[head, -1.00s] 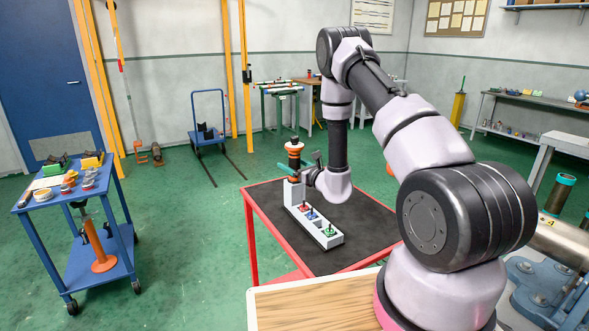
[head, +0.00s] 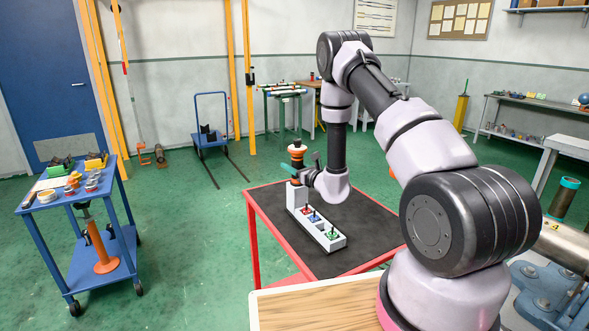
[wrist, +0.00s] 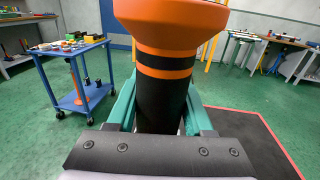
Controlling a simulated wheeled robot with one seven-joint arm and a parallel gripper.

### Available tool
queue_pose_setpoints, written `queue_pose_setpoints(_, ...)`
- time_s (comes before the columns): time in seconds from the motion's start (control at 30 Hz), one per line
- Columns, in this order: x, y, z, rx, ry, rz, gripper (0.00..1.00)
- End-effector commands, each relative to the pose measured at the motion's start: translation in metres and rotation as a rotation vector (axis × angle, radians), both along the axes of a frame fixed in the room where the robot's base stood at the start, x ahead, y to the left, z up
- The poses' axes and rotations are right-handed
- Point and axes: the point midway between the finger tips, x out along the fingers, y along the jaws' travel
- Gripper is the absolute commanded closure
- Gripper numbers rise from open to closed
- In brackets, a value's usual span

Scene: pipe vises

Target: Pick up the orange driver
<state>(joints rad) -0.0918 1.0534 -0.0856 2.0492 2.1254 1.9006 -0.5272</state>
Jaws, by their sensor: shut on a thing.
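The orange driver (head: 297,150) stands upright above the tall end of a pale grey rack (head: 328,238) on the black-topped table. It has an orange head and a black handle with orange bands. In the wrist view, the driver (wrist: 165,75) fills the middle, close to the camera. My gripper (head: 299,169) is at the driver's handle, and its teal fingers are on either side of the black part. My gripper (wrist: 160,112) is shut on the handle. The driver's lower end is hidden, so I cannot tell whether it is still in the rack.
The rack also holds small red, blue and green pieces (head: 313,217). The red-framed table (head: 365,225) is otherwise mostly clear. A blue cart (head: 45,215) with tools stands at the left. A wooden top (head: 310,305) is in front, and a blue vise (head: 545,285) is at the right.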

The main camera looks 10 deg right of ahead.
Motion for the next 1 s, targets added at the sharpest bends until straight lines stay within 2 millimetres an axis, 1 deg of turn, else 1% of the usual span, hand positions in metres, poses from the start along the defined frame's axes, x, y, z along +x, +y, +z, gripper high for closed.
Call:
queue_pose_setpoints(0.17, 0.001, 0.000, 0.010, 0.001, -0.004, -0.001, 1.00)
queue_pose_setpoints(0.37, 0.001, 0.000, 0.034, 0.002, -0.006, 0.000, 1.00)
queue_pose_setpoints(1.0, 0.001, 0.000, 0.142, 0.001, -0.007, -0.001, 1.00)
